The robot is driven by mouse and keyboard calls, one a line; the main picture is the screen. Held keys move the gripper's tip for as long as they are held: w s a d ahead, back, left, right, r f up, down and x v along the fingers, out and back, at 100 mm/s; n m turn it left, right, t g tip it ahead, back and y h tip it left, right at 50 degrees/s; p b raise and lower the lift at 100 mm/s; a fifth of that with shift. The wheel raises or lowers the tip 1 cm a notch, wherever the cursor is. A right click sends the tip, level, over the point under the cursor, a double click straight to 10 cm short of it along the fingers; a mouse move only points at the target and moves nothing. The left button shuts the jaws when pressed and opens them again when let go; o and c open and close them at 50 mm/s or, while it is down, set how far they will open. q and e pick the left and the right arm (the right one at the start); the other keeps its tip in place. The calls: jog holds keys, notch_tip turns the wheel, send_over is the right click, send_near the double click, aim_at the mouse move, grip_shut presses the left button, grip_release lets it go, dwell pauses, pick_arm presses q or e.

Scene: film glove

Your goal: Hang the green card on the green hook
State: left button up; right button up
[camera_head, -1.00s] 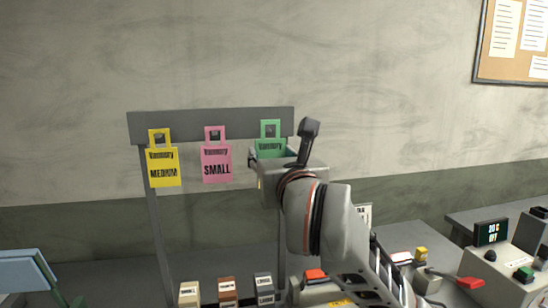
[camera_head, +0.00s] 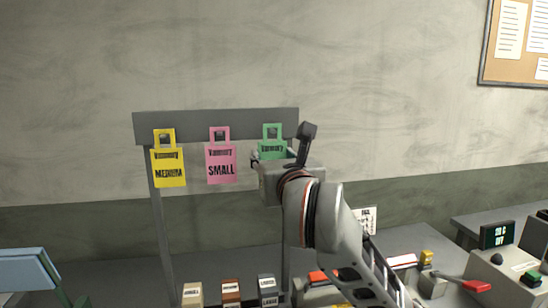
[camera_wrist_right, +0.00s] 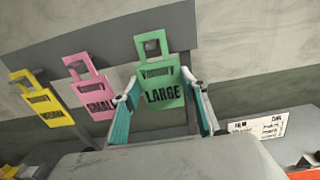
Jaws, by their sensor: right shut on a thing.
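The green card (camera_head: 272,147), marked LARGE in the right wrist view (camera_wrist_right: 163,82), is upright at the right end of the grey rail (camera_head: 215,118). My right gripper (camera_wrist_right: 162,112) is shut on the card's lower part, a finger at each side edge. In the head view my right gripper (camera_head: 279,166) covers the card's lower half. The card's top loop lies in front of the rail. A dark spot shows in the loop opening, but I cannot tell whether the hook passes through it. The green hook is not clearly visible. My left gripper is not in view.
A yellow MEDIUM card (camera_head: 168,167) and a pink SMALL card (camera_head: 221,164) hang on the rail to the left. Several small boxes (camera_head: 231,291) stand below. A device with a display (camera_head: 496,234) and a red-handled lever (camera_head: 476,285) are at the right.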

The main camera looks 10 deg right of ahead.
dwell(0.3)
jog(key=o, duration=0.8)
